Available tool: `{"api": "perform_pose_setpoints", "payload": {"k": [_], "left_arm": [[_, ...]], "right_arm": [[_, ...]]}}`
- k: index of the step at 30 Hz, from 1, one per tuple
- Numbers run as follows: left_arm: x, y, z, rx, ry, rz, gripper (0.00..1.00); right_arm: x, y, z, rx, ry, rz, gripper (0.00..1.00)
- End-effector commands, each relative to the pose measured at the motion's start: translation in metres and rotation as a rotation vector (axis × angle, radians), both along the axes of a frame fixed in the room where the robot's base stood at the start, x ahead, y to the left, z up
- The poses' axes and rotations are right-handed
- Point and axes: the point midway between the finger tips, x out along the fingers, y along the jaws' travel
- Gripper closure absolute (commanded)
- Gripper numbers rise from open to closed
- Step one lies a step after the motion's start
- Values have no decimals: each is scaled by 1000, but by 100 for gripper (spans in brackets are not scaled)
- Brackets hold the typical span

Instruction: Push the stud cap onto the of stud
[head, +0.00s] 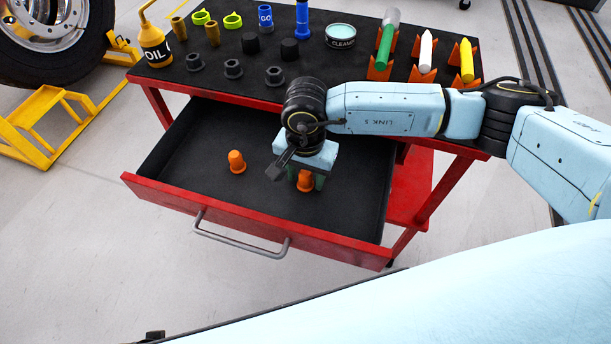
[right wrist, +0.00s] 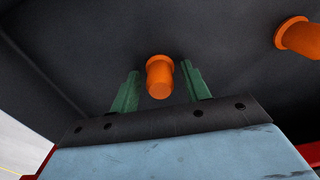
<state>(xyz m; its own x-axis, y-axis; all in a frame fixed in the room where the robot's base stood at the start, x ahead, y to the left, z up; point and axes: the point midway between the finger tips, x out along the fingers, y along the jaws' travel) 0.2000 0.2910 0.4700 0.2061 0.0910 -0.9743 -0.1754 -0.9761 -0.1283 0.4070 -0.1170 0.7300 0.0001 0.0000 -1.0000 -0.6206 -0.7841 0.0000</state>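Two orange stud caps are in the open drawer. One cap (head: 237,161) stands on the drawer floor left of my right gripper, and it also shows at the right edge of the right wrist view (right wrist: 299,36). The other cap (head: 305,181) is under my right gripper (head: 305,182). In the right wrist view this cap (right wrist: 160,77) is between the two green fingers, with a gap to each finger. The right gripper is open. A wheel (head: 52,30) with metal studs is at the upper left. My left gripper is not in view.
The red cart's drawer (head: 185,165) is pulled out, with a grey handle (head: 240,236) in front. The black cart top (head: 185,75) holds an oil can (head: 154,45), several sockets, a cleaner tin (head: 340,36) and markers in orange holders. A yellow stand (head: 45,115) is at left.

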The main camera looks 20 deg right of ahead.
Motion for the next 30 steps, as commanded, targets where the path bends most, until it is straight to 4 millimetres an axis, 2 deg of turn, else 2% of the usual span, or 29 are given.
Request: {"api": "perform_pose_setpoints", "payload": {"k": [1, 9, 17, 20, 30], "left_arm": [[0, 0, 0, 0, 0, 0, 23], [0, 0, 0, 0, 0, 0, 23], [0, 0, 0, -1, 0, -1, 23], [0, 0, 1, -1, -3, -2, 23], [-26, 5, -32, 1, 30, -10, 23]], "right_arm": [[0, 0, 0, 0, 0, 0, 60], [0, 0, 0, 0, 0, 0, 95], [0, 0, 2, 1, -1, 0, 96], [1, 0, 10, 1, -2, 0, 96], [1, 0, 76, 1, -3, 0, 96]]}}
